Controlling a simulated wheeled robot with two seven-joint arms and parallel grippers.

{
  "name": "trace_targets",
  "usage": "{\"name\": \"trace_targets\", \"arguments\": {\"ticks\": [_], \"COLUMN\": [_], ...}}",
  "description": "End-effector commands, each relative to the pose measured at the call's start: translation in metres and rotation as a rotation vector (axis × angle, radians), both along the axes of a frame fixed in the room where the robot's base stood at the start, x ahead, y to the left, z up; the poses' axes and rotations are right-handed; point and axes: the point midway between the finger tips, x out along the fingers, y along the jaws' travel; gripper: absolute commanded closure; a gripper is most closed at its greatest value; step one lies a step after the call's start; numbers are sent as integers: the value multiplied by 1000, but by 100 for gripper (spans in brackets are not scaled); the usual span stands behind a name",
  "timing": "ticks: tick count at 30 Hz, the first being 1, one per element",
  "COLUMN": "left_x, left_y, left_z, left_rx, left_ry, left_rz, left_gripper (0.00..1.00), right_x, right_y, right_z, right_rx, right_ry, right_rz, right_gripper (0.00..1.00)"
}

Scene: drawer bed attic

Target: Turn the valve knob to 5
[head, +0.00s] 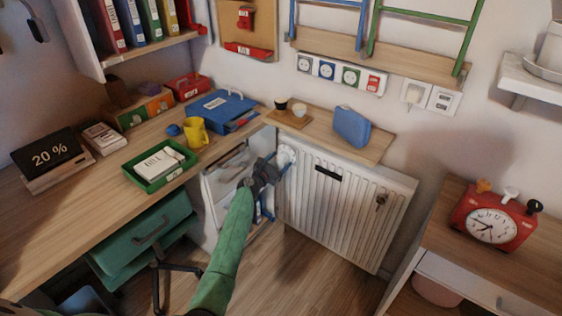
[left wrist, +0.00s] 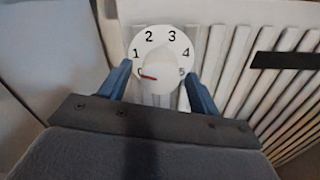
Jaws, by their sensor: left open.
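The white valve knob (left wrist: 160,69) sits on a round white dial face numbered up to 5, at the radiator's upper left corner. It shows small in the head view (head: 286,154). A red mark on the knob points left, at the 0 on the dial. My left gripper (left wrist: 158,76) is open, with one blue finger on each side of the dial's lower half. Whether the fingers touch the knob cannot be told. In the head view my left gripper (head: 278,168) is right at the valve. My right gripper is not in view.
The white ribbed radiator (head: 330,195) fills the wall right of the valve, with a wooden shelf (head: 318,128) above it. A white drawer unit (head: 222,190) stands close on the left, under the desk. The floor (head: 290,275) in front is clear.

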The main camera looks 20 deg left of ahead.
Motion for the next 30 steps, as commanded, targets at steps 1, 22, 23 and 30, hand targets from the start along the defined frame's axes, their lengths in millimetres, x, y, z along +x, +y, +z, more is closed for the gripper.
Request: {"name": "trace_targets", "arguments": {"ticks": [1, 22, 23, 30], "left_x": [4, 10, 10, 10], "left_y": [-2, -4, -4, -4], "left_z": [1, 0, 0, -2], "left_rx": [0, 1, 1, 35], "left_ry": [-1, 0, 0, -12], "left_rz": [0, -1, -1, -1], "left_gripper": [38, 82, 82, 82], "right_x": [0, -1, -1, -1], "right_y": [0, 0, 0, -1], "right_z": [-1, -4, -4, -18], "right_rx": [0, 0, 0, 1], "right_ry": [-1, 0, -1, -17], "right_rz": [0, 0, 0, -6], "right_gripper": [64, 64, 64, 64]}}
